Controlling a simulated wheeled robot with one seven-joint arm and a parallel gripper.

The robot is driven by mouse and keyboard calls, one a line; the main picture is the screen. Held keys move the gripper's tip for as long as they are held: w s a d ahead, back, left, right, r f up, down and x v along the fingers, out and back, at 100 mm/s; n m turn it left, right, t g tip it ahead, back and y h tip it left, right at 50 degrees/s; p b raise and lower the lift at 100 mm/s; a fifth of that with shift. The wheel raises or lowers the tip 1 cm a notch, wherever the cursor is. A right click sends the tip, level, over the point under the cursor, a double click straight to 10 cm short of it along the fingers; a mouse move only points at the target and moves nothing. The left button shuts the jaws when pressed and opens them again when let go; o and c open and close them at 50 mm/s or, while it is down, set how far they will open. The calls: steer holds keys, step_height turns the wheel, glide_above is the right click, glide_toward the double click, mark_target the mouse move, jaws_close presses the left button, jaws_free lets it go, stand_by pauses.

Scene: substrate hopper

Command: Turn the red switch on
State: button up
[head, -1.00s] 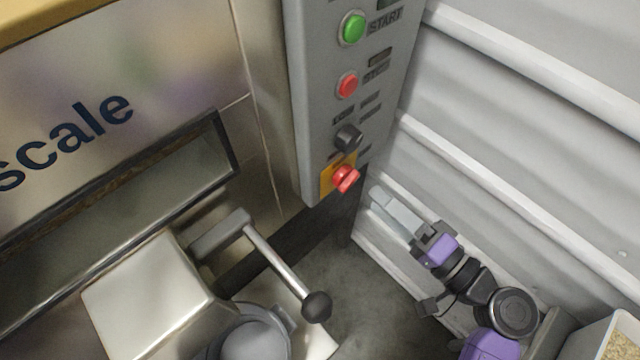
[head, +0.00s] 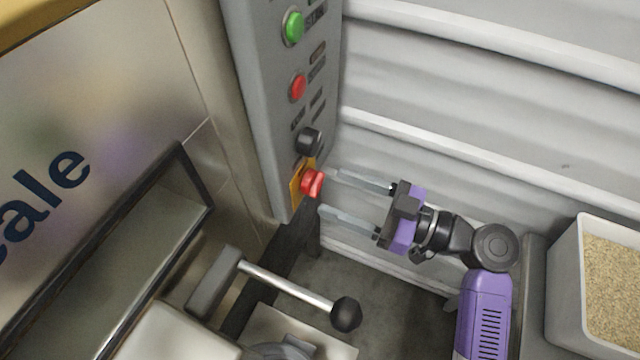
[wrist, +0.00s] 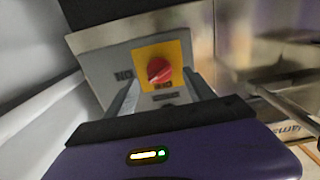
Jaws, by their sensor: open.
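The red switch (head: 312,182) is a rotary knob on a yellow plate, low on the grey control panel (head: 262,110). In the wrist view the red switch (wrist: 159,70) shows face-on, its grip ridge tilted, on the yellow plate with dark lettering around it that I cannot read clearly. My gripper (head: 328,192) is open and empty, its two long grey fingers pointing at the switch from the right. The fingertips are close to the knob, one above and one below it in the head view. In the wrist view the fingers (wrist: 160,82) lie on either side below the knob; I cannot tell whether they touch.
Above the switch are a black knob (head: 309,141), a red button (head: 298,87) and a green button (head: 293,27). A lever with a black ball (head: 346,313) stands below. A ribbed wall (head: 450,90) lies behind my arm. A bin of grain (head: 563,285) is at right.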

mark_target(321, 186)
steer(key=shift+x, duration=2.05)
steer(key=shift+c, duration=0.4)
steer(key=c, duration=1.2)
steer(key=m+p, duration=0.1)
steer(key=m, duration=0.4)
steer(key=shift+d+m, duration=0.1)
steer(key=shift+m, duration=0.2)
steer(key=o, duration=1.3)
